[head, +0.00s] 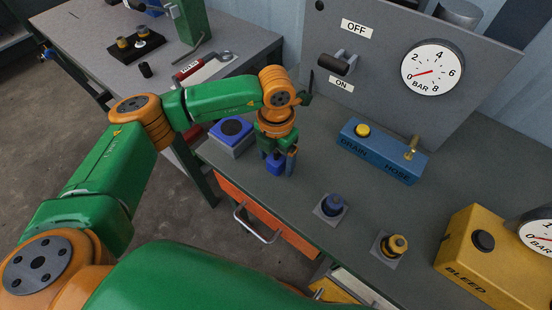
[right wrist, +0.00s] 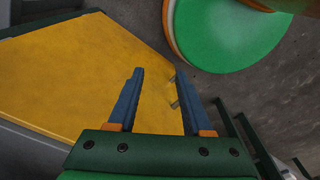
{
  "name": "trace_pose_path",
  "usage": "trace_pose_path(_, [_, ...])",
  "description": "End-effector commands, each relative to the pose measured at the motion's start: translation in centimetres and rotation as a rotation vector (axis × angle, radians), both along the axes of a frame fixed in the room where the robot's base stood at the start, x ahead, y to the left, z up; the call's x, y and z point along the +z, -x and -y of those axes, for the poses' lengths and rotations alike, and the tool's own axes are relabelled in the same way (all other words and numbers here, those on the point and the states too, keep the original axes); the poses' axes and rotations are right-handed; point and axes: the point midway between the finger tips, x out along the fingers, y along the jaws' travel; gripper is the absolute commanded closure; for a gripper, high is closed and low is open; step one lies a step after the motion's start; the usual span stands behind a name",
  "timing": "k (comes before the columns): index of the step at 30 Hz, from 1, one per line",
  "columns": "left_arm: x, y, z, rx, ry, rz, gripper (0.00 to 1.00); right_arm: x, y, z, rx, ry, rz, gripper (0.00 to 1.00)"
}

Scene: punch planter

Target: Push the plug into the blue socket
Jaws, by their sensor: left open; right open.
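My left gripper (head: 276,162) points down over the grey bench, its fingers open. A bright blue piece (head: 275,164) shows between its fingertips; it may be the plug, and its lower end and contact with the fingers are unclear. A dark blue round socket (head: 333,204) stands on a small grey plate, in front and to the right of that gripper, apart from it. A similar yellow socket (head: 394,245) stands farther right. My right gripper (right wrist: 158,72) is open and empty in the right wrist view; it is not distinguishable in the head view.
A blue box with a black disc (head: 232,130) stands left of my left gripper. A yellow surface (right wrist: 80,75) is near my right gripper.

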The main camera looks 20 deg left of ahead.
Motion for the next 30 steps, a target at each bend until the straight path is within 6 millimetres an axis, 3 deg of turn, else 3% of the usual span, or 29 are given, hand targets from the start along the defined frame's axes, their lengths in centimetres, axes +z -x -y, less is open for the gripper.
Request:
trace_pose_path(12, [-0.78,0.00,0.01,0.000,0.000,0.000,0.18,0.08,-0.09,0.00,0.000,0.000,0.002,0.50])
trace_pose_path(14, [-0.78,0.00,0.01,0.000,0.000,0.000,0.31,0.08,-0.09,0.00,0.000,0.000,0.002,0.50])
trace_pose_path(21, [-0.76,0.00,0.00,0.000,0.000,0.000,0.96,0.08,-0.09,-0.01,0.000,0.000,0.002,0.50])
trace_pose_path(22, [-0.76,0.01,0.00,0.000,0.000,0.000,1.00,0.08,-0.09,-0.01,0.000,0.000,0.002,0.50])
trace_pose_path(30, [-0.54,-0.02,0.01,0.000,0.000,0.001,1.00,0.05,-0.09,-0.04,0.000,0.000,0.001,0.50])
